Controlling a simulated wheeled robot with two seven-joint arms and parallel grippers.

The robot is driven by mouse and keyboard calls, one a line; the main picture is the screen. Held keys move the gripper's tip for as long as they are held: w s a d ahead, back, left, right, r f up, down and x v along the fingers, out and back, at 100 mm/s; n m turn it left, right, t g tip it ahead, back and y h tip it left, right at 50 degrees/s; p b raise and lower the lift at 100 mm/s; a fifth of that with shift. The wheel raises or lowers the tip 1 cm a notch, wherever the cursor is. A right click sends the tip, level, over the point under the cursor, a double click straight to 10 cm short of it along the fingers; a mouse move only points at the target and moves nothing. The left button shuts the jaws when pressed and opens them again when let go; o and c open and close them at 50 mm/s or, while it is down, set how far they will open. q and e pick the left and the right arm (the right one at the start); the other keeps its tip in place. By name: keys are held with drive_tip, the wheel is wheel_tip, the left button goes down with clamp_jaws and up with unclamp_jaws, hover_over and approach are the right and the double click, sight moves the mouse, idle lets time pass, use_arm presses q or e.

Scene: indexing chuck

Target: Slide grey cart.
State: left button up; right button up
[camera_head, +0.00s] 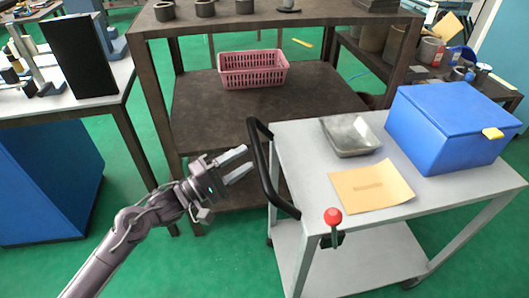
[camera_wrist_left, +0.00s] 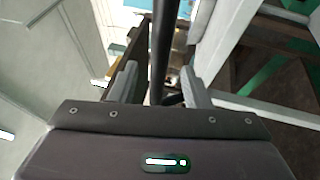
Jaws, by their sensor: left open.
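The grey cart (camera_head: 299,165) stands at the right in the head view, with a light top and a lower shelf. Its black bar handle (camera_head: 266,178) curves along the cart's left side. My left gripper (camera_head: 245,162) is open just left of the handle, its fingers pointing at it. In the left wrist view the dark handle bar (camera_wrist_left: 160,45) runs upright between the two spread fingers (camera_wrist_left: 158,85). I cannot tell whether either finger touches it. My right gripper is not in view.
A dark shelf table (camera_head: 230,115) with a pink basket (camera_head: 253,69) stands behind. Green floor (camera_head: 190,265) lies open at front left.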

use_arm(q)
drive_tip(key=x, duration=0.7)
drive_tip(key=shift+w, duration=0.2)
drive_tip(key=shift+d+f, duration=0.1)
drive_tip(key=shift+d, duration=0.05)
clamp_jaws()
